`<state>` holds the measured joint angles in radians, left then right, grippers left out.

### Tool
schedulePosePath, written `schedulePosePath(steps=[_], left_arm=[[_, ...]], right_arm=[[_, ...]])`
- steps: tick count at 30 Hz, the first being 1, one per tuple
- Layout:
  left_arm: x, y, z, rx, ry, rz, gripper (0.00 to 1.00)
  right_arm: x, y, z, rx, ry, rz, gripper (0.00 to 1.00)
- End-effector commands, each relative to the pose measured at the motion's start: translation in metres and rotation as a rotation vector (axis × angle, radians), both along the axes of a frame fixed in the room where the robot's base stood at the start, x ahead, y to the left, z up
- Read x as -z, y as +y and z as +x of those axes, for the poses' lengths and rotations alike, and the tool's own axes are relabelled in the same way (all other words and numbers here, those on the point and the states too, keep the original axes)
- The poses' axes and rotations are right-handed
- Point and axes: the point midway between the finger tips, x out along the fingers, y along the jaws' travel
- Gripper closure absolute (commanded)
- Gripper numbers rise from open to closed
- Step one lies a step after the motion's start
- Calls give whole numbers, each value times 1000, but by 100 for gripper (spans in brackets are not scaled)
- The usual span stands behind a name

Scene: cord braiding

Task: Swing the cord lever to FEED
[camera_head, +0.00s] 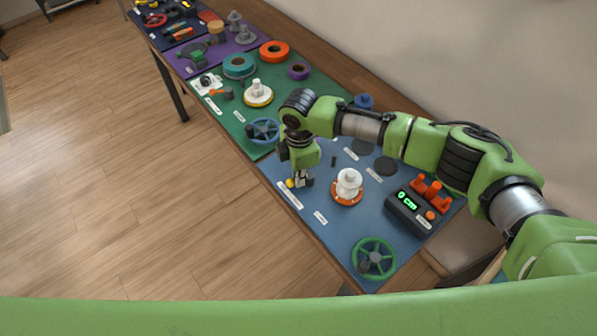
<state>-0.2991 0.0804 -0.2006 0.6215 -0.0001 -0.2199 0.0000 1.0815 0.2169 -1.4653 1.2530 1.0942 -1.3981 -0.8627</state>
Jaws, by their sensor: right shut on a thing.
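My right gripper (301,180) reaches down to the front edge of the blue mat (335,235) and is shut on the cord lever. A small yellow part of the cord lever (290,183) shows just left of the fingers; the fingers hide the rest. White label strips lie beside it, but their print is too small to read, so I cannot tell which position the lever is in. My left gripper is not in view.
A white spool on an orange base (348,187) stands right of the gripper. Beyond it is a dark box (410,213) reading "0 cm" with orange parts. A green handwheel (374,258) is at the near end, a blue handwheel (263,131) on the green mat (305,88).

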Motion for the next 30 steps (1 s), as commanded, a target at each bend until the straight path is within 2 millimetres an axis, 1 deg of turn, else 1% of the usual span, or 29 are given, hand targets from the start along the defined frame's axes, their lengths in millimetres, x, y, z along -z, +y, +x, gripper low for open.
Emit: schedulePosePath(steps=[1,18,24,30], left_arm=[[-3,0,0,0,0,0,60],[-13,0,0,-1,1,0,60],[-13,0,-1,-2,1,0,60],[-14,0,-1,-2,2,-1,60]], right_arm=[[-2,5,-4,-48,4,13,100],[-1,-5,-19,-577,2,15,100],[-1,-9,-22,-718,2,14,100],[-1,-12,-23,-810,2,13,100]])
